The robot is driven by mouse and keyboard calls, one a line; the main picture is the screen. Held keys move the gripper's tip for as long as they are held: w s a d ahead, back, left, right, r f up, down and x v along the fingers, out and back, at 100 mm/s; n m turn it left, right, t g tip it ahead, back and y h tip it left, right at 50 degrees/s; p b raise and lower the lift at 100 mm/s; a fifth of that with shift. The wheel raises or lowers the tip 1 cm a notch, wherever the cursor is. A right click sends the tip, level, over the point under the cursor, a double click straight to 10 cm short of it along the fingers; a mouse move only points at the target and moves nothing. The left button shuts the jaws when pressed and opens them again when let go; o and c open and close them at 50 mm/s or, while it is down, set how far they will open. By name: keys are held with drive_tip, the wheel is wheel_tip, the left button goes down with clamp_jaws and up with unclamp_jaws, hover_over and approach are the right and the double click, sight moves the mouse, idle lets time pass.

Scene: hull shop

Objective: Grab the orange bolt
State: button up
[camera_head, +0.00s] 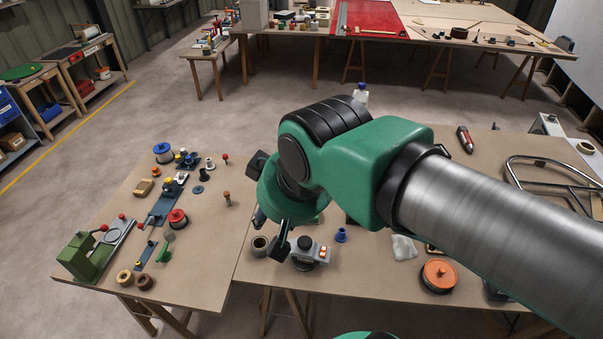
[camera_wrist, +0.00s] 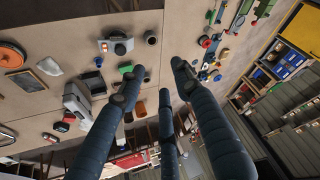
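My gripper (camera_wrist: 153,84) shows three dark fingers in the wrist view, spread apart with nothing held between them. In the head view my gripper (camera_head: 280,232) hangs over the near table, mostly hidden behind my green arm. I cannot make out an orange bolt for sure. A small upright brownish-orange peg (camera_head: 227,198) stands on the left table, left of my gripper; it may be the bolt. In the wrist view a small brown-orange piece (camera_wrist: 140,108) shows between the fingers, too small to identify.
An orange spool (camera_head: 438,275) lies to the right. Several tools crowd the left table (camera_head: 205,270), whose front right part is bare.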

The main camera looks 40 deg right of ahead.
drive_tip(key=w+d+r+m, duration=0.3)
drive_tip(key=w+r+m, duration=0.15)
drive_tip(key=w, duration=0.55)
drive_tip(key=w+d+f+m+g+p, duration=0.1)
drive_tip(key=w+d+f+m, duration=0.1)
drive_tip(key=w+d+m, duration=0.45)
drive_tip(key=w+d+f+m+g, duration=0.1)
drive_tip(key=w+d+m, duration=0.15)
drive_tip(key=w, duration=0.75)
drive_tip(key=w+d+f+m+g+p, duration=0.1)
drive_tip(key=w+d+f+m, duration=0.1)
drive_tip(key=w+d+m, duration=0.5)
drive_tip(key=w+d+f+m+g, duration=0.1)
drive_tip(key=w+d+f+m, duration=0.5)
drive_tip(key=w+d+f, duration=0.9)
drive_tip(key=w+d+f+m, duration=0.1)
drive_tip(key=d+f+m, duration=0.3)
drive_tip(key=f, duration=0.6)
drive_tip(key=w+d+f+m+g+p, duration=0.1)
drive_tip(key=w+d+f+m, duration=0.1)
drive_tip(key=d+f+m, duration=0.2)
drive_tip(key=d+f, duration=0.3)
drive_tip(key=f, duration=0.2)
drive_tip(key=shift+d+f+g, duration=0.3)
drive_tip(key=shift+f, duration=0.1)
drive_tip(key=shift+f, duration=0.1)
